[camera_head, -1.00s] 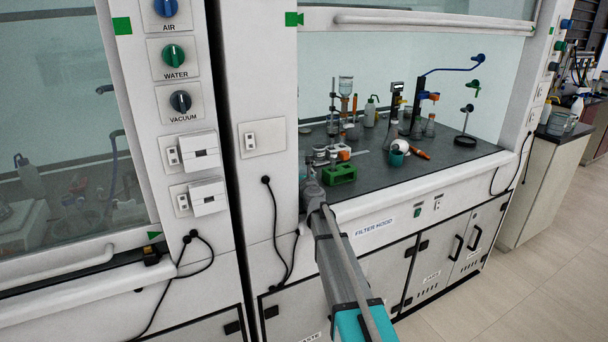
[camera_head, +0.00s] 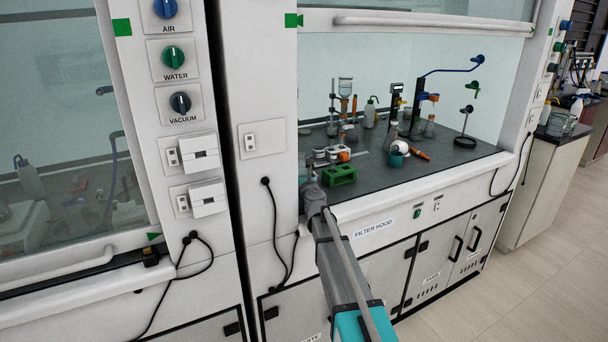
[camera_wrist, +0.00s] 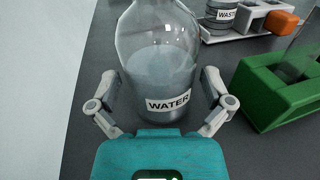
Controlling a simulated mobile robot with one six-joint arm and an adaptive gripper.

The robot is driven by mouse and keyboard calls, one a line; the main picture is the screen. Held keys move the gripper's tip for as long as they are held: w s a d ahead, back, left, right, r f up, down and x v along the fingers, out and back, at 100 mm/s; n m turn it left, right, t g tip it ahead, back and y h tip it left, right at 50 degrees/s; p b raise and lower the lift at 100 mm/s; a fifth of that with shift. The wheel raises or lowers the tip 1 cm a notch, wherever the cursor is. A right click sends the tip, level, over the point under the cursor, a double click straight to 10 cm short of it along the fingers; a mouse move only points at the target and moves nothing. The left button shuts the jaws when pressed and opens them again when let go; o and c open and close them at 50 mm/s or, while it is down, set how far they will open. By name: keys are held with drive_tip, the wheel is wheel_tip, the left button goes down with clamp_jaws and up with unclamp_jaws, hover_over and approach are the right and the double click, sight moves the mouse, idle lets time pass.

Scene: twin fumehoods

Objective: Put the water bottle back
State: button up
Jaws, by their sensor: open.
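The water bottle (camera_wrist: 160,62) is a clear glass bottle with a white "WATER" label, holding clear liquid. It stands upright on the dark bench in the wrist view. My gripper (camera_wrist: 160,88) is open, with one finger on each side of the bottle's lower body. Small gaps seem to show between fingers and glass; contact is hard to tell. The bottle's top is cut off by the frame. In the head view my gripper (camera_head: 311,168) is at the front left corner of the right hood's bench, and the bottle cannot be made out there.
A green rack (camera_head: 339,175) stands close to the right of the bottle. A white tray with a "WASTE" bottle (camera_wrist: 226,12) and an orange item (camera_wrist: 281,22) lies behind. The hood's white side wall (camera_wrist: 45,70) is on the left. Glassware and stands fill the bench further back.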

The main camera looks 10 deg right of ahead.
drive_tip(key=s, duration=1)
drive_tip(key=shift+s+d, duration=0.25)
drive_tip(key=shift+s, duration=0.1)
drive_tip(key=shift+s, duration=0.1)
idle(0.9)
